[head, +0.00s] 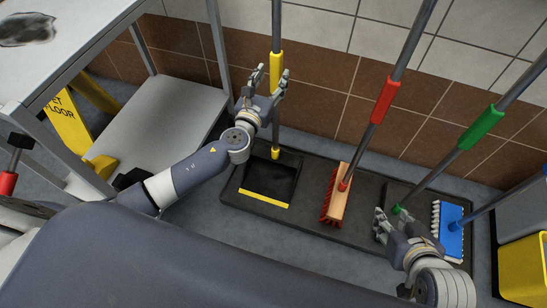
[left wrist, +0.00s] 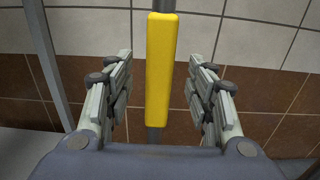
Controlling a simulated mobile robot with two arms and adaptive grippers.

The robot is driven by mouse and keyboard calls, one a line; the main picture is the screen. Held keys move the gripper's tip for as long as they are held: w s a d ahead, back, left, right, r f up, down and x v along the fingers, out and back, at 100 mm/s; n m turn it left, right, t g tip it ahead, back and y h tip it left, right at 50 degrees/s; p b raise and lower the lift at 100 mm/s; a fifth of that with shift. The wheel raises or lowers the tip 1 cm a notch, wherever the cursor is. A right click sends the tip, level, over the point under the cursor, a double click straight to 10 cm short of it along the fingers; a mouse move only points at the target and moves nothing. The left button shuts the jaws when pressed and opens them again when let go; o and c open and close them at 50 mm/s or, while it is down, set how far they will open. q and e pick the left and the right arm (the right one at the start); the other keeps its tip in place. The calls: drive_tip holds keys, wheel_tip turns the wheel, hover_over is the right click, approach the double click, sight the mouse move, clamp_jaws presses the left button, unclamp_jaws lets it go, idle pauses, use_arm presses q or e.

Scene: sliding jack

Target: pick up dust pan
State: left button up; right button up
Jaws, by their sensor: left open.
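The dust pan (head: 270,181) is black with a yellow front lip. It rests on a dark mat, with its long grey handle standing upright against the tiled wall. A yellow grip (head: 276,62) sits on that handle; it also shows in the left wrist view (left wrist: 161,70). My left gripper (head: 273,80) is open at the height of the yellow grip. In the left wrist view the handle stands between the two spread fingers, with space on both sides. My right gripper (head: 382,222) is low at the right, near the brushes, and looks empty; its finger opening is unclear.
A red broom (head: 336,195), a green-gripped pole (head: 482,128) and a blue brush (head: 450,236) stand along the mat (head: 310,215). A metal shelf (head: 165,130) and a yellow wet-floor sign (head: 68,128) are at left. A yellow bucket (head: 523,268) stands at far right.

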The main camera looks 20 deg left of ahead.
sight(274, 72)
use_arm(q)
drive_tip(key=w, duration=0.3)
drive_tip(key=shift+f, duration=0.1)
use_arm(e)
drive_tip(key=w+r+t, duration=0.1)
drive_tip(key=w+a+r+t, duration=0.1)
drive_tip(key=w, duration=0.1)
drive_tip(key=shift+w+a+r, duration=0.15)
drive_tip(key=shift+r, duration=0.2)
use_arm(q)
clamp_jaws()
drive_tip(key=shift+r, duration=0.2)
use_arm(e)
drive_tip(key=shift+f, duration=0.1)
